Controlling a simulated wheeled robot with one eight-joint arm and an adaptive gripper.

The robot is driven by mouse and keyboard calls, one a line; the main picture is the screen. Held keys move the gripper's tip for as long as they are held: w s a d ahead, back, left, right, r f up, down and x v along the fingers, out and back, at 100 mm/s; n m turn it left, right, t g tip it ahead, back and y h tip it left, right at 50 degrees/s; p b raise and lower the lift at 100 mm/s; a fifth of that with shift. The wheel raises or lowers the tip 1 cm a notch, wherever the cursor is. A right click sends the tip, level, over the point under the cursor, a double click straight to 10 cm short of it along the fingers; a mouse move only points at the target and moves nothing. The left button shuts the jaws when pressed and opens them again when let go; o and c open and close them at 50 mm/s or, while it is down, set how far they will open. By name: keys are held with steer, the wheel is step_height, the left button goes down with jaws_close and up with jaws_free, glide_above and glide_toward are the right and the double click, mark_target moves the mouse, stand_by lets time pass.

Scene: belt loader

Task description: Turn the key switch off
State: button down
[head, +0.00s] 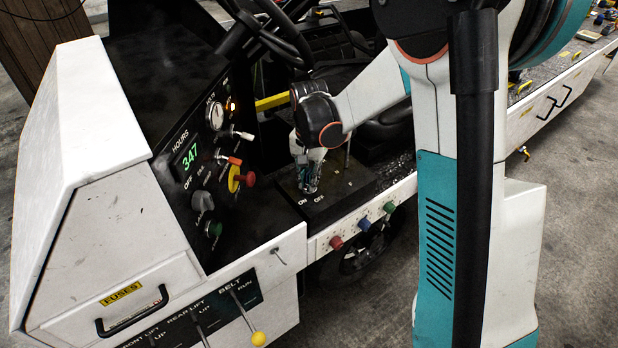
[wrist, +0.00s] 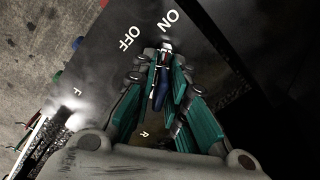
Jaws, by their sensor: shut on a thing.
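The key switch sits on top of a black console box (head: 345,188) with white ON and OFF labels at its front edge. In the wrist view the key (wrist: 161,88) shows as a dark blue piece with a small metal end, between my fingers. It lies closer in line with the ON label (wrist: 173,18) than with the OFF label (wrist: 129,38). My gripper (head: 309,186) points down over the box, and its teal-padded fingers (wrist: 159,75) are shut on the key from both sides. The fingers hide most of the key in the head view.
A dash panel (head: 258,205) with an hours display reading 347, a gauge and several knobs stands left of the box. Red, green and blue buttons (head: 363,224) line the ledge in front. Levers, one with a yellow ball (head: 258,339), are at lower left. A steering wheel (head: 275,35) is behind.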

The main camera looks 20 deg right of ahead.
steer(key=shift+n, duration=3)
steer(key=shift+n+p, duration=0.4)
steer(key=shift+n, duration=2.6)
steer(key=c, duration=1.6)
jaws_free()
step_height(320, 180, up, 12)
